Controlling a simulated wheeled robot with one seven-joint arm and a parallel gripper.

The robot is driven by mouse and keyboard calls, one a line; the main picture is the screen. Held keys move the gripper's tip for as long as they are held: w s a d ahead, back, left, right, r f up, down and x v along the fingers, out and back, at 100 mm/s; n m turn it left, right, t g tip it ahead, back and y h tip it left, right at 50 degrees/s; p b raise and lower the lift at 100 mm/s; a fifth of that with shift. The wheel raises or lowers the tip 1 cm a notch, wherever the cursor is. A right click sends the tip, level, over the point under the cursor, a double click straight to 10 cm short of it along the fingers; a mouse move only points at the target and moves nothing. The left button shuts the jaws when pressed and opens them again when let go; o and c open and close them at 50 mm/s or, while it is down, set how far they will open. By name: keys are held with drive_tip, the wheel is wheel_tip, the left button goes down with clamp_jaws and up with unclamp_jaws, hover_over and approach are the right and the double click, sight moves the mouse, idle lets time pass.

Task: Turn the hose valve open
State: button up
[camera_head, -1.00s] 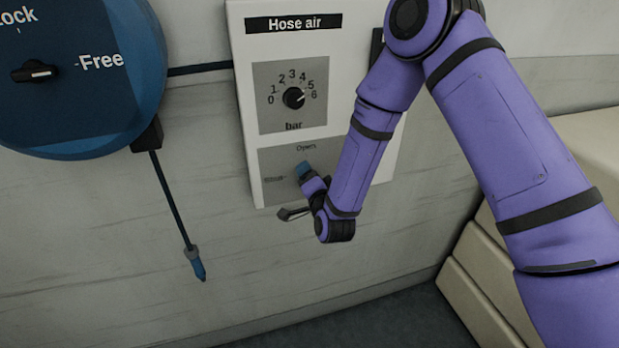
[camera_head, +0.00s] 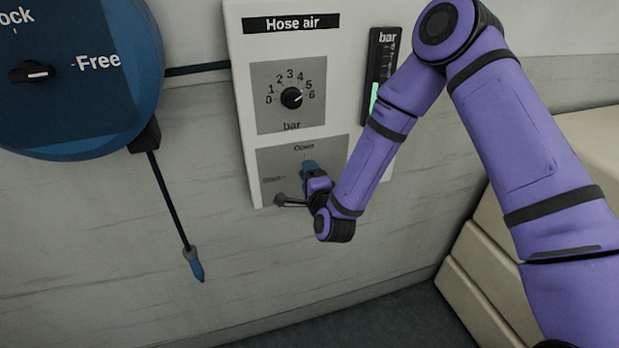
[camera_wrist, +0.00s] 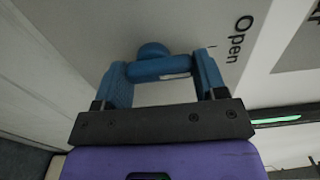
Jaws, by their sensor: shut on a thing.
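The hose valve's blue handle (camera_wrist: 165,69) lies between my gripper's two blue fingers in the wrist view. Its round end is at the left of the bar, and the bar runs rightward, roughly towards the Open mark. My gripper (camera_wrist: 163,78) is shut on the handle, one finger at each side. In the head view my gripper (camera_head: 309,166) is at the lower plate of the Hose air panel (camera_head: 239,100), just under the word Open. There the handle is hard to tell from the blue fingers. The Open label (camera_wrist: 238,35) shows in the wrist view.
A pressure knob (camera_head: 291,98) points near 5 to 6 above the valve. A bar gauge (camera_head: 384,60) with a green column is at the panel's right, partly behind my arm. A blue Lock/Free disc (camera_head: 90,110) and a hanging blue-tipped hose (camera_head: 197,268) are at left.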

idle(0.3)
drive_tip(key=o, duration=0.9)
drive_tip(key=shift+o, duration=0.2)
drive_tip(key=v, duration=1.1)
drive_tip(key=shift+w, duration=0.1)
